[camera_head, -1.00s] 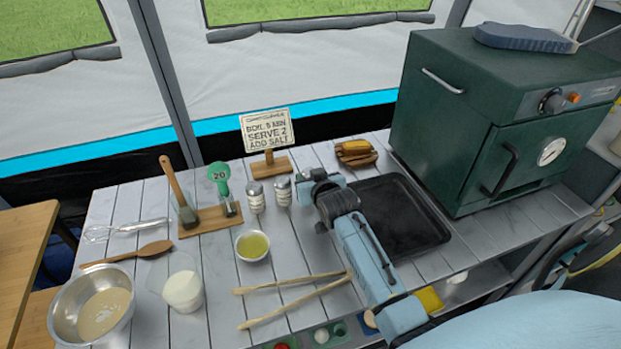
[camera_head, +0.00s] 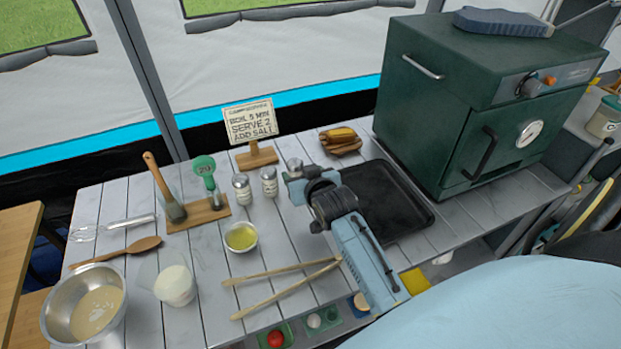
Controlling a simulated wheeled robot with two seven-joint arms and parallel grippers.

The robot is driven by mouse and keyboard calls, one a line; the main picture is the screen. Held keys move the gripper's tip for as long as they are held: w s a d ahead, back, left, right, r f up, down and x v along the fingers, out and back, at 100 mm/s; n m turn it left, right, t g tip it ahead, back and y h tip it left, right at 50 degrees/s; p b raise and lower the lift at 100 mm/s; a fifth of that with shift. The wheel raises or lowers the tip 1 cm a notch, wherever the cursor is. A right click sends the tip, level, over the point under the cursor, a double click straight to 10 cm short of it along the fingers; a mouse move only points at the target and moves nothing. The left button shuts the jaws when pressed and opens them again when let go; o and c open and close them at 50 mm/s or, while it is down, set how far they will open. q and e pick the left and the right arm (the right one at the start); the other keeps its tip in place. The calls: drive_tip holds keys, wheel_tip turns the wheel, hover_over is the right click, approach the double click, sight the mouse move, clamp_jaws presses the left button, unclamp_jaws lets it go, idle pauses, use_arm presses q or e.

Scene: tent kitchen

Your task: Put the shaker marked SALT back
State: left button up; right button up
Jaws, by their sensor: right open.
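Two shakers with white labels and grey caps, a left one (camera_head: 241,190) and a right one (camera_head: 269,182), stand upright side by side on the grey plank table. Their lettering is too small to read, so I cannot tell which is marked SALT. My right gripper (camera_head: 305,178) is open, pointing away from me, just right of the shakers. A round grey cap (camera_head: 294,164) shows at its fingers, perhaps another shaker; its body is mostly hidden by the gripper. My left gripper is out of view.
A black tray (camera_head: 405,212) lies right of my gripper, before the green oven (camera_head: 470,110). A sign (camera_head: 250,122) on a wooden stand is behind the shakers.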

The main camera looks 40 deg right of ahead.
drive_tip(key=v, duration=0.6)
drive_tip(key=shift+s+r+p, duration=0.15)
drive_tip(key=shift+s+p, duration=0.2)
drive_tip(key=shift+p, duration=0.1)
drive_tip(key=shift+a, duration=0.1)
